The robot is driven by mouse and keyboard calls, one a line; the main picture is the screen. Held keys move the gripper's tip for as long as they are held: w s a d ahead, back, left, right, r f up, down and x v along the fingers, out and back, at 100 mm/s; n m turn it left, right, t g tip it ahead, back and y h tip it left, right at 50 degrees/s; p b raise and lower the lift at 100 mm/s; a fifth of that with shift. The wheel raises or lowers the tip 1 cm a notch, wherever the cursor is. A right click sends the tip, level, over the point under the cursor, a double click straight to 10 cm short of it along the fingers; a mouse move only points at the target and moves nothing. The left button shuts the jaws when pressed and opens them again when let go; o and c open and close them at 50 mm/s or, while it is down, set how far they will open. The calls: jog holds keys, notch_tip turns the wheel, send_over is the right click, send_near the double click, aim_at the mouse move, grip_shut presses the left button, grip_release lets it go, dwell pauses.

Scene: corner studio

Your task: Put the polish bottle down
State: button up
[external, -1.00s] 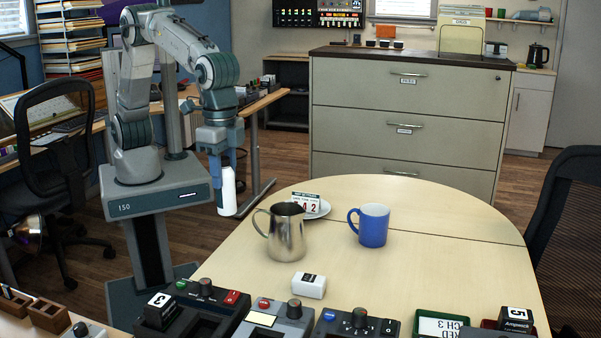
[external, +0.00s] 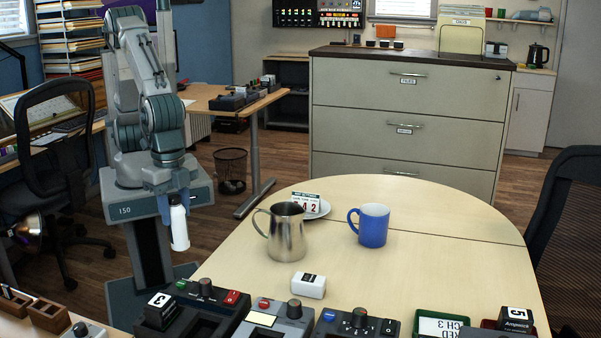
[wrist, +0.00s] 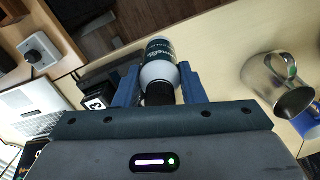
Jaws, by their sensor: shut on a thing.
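The polish bottle (external: 179,226) is white with a dark cap end and hangs upright from my gripper (external: 174,192) in the external view. My gripper is shut on the bottle's upper part. The bottle is in the air, left of the light wooden table (external: 440,270) and in front of my base. Nothing is seen touching its bottom.
Several control boxes (external: 358,323) line the near edge. The table's far right part is clear.

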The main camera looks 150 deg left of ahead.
jog(key=shift+w+a+f+p, duration=0.2)
jog(key=shift+w+a+f, duration=0.3)
jog(key=shift+a+f, duration=0.95)
jog(key=shift+w+a+f+p, duration=0.2)
jog(key=shift+w+a+f, duration=0.3)
jog(key=shift+a+f, duration=0.95)
jog(key=shift+w+a+f+p, duration=0.2)
jog(key=shift+w+a+f, duration=0.3)
jog(key=shift+a+f, duration=0.9)
jog(key=shift+d+f, duration=0.25)
jog(key=shift+f, duration=0.15)
jog(key=o, duration=1.1)
jog(key=shift+c, duration=0.2)
